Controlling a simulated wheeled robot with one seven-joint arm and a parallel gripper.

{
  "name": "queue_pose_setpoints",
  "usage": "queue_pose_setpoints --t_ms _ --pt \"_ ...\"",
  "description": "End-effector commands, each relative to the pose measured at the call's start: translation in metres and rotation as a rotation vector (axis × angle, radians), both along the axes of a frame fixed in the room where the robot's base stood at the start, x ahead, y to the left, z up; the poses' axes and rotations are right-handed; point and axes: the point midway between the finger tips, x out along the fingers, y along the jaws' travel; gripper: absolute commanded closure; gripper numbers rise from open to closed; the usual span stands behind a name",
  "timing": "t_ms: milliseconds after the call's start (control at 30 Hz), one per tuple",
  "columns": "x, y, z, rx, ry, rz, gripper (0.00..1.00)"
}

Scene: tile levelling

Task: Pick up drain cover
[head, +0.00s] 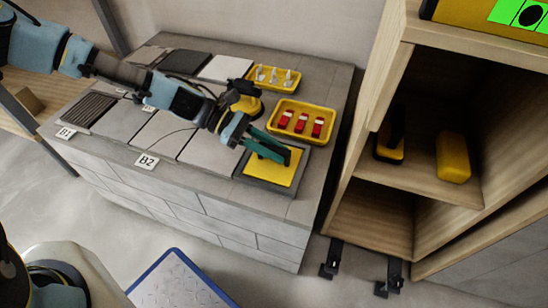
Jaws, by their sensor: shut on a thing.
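The drain cover (284,173) appears to be the yellow square plate within a dark grey square surround (246,180) at the front right of the tiled bench. My gripper (277,157) reaches over it from the upper left. Its green fingers are shut at the plate's far part and hide that part. The exact contact, and whether the plate is lifted, cannot be told from this view.
A yellow tray (274,129) with red pieces lies just behind my gripper, and another yellow tray (254,87) holds pale pieces. A slotted grate (89,109) lies at the bench's left. A wooden shelf (375,185) stands close on the right.

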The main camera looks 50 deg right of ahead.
Motion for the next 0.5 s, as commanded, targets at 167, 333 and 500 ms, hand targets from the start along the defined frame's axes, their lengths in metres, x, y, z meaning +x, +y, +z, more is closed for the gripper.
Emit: queue_pose_setpoints --t_ms 167,333,500 --pt "0.0001 0.0000 -0.0001 0.000 0.000 0.000 1.00" --pt "0.0001 0.0000 -0.0001 0.000 0.000 0.000 1.00" --pt "0.0001 0.0000 0.0001 0.000 0.000 0.000 1.00"
